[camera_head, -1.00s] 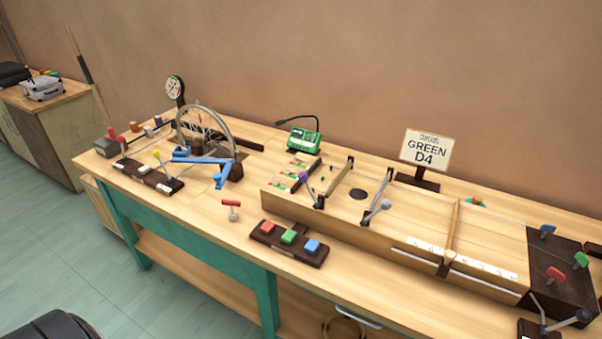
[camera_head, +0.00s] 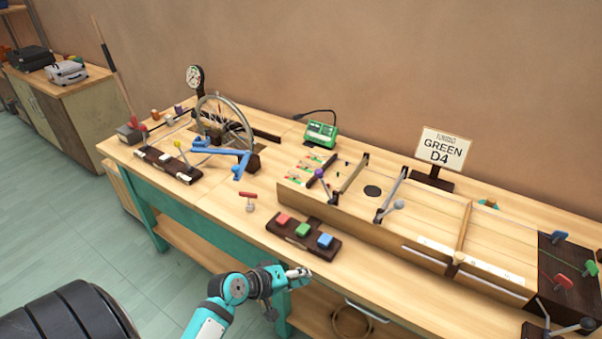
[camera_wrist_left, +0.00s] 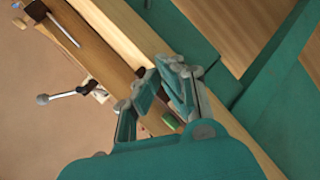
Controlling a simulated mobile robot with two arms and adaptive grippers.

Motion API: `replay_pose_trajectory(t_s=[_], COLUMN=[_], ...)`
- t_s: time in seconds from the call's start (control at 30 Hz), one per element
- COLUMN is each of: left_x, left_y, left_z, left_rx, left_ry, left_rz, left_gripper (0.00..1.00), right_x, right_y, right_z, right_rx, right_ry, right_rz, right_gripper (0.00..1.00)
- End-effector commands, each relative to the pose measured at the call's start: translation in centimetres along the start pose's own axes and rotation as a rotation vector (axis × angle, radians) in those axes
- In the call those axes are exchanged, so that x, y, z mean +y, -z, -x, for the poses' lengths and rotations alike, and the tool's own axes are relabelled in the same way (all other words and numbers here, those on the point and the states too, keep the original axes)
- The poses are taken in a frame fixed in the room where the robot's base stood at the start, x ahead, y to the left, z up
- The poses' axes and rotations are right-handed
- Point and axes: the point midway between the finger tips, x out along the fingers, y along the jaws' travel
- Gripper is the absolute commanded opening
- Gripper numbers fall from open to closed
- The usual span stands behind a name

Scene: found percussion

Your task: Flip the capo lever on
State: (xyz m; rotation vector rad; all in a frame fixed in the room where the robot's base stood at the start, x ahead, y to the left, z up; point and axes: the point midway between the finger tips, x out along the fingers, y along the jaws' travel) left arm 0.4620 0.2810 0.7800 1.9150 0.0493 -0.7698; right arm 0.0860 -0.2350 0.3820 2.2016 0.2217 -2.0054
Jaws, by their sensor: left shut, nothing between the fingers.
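The long wooden string board (camera_head: 425,213) lies on the workbench at the right. It bears a lever with a purple knob (camera_head: 320,173), a lever with a grey ball knob (camera_head: 398,204), and a dark-knobbed lever (camera_head: 586,323) stands by its right end. No readable label shows which is the capo lever. A ball-knobbed lever also shows at the left of the left wrist view (camera_wrist_left: 62,95). My left gripper (camera_head: 303,273) is shut and empty at the bench's front edge, apart from the levers. My right gripper is not in view.
A dark block with red, green and blue buttons (camera_head: 303,230) sits near my left gripper. A red-handled tool (camera_head: 249,200), a wheel (camera_head: 226,122) with a blue pedal, a green box (camera_head: 320,132) and a sign reading GREEN D4 (camera_head: 443,150) stand on the bench. The front strip right of the buttons is clear.

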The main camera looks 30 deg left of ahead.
Motion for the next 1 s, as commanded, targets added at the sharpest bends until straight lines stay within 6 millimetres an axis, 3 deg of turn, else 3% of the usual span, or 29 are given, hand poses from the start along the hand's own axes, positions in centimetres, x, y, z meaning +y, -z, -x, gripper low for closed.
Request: replay_pose_trajectory(t_s=[0.03, 0.2, 0.3, 0.4, 0.6, 1.0], left_x=[2.0, 5.5, 6.5, 6.8, 6.9, 7.6], left_y=[2.8, 11.3, 15.1, 17.4, 18.6, 19.1], left_z=[0.9, 4.2, 6.3, 7.9, 8.8, 7.8], left_rx=[0.055, 0.215, 0.282, 0.321, 0.34, 0.339], left_ry=[-0.079, -0.334, -0.46, -0.543, -0.589, -0.588], left_rz=[0.091, 0.421, 0.573, 0.669, 0.722, 0.719], left_gripper=[0.0, 0.0, 0.0, 0.0, 0.0, 0.0], right_x=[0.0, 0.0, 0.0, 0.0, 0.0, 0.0], right_y=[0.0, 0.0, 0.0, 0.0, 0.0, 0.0], right_z=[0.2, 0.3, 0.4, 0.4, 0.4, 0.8], right_rx=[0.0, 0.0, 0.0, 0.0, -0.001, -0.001], right_ry=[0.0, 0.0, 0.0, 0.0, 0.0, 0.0], right_rz=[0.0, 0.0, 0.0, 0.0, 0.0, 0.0], right_gripper=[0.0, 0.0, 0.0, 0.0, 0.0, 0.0])
